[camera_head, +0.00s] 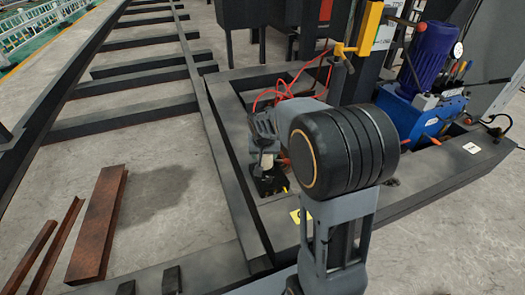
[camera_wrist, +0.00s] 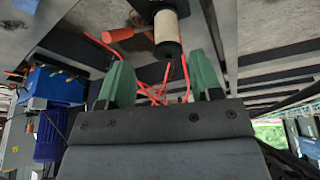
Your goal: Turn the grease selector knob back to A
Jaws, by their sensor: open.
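My gripper (camera_wrist: 158,60) shows in the wrist view with its two green fingers apart and nothing between them. Just beyond the fingertips stands a cream cylinder with a black end (camera_wrist: 168,30). An orange-red handle (camera_wrist: 125,33) lies beside it, to the left. I cannot tell which of these parts, if any, is the grease selector knob, and no A mark is readable.
Red hoses (camera_head: 283,88) loop near my arm and cross behind the fingers. A blue pump unit (camera_head: 415,112) with a blue motor (camera_head: 428,55) stands at the right. A yellow lever post (camera_head: 367,28) rises at the back. Dark steel beams frame the spot; rusty bars (camera_head: 100,225) lie at the left.

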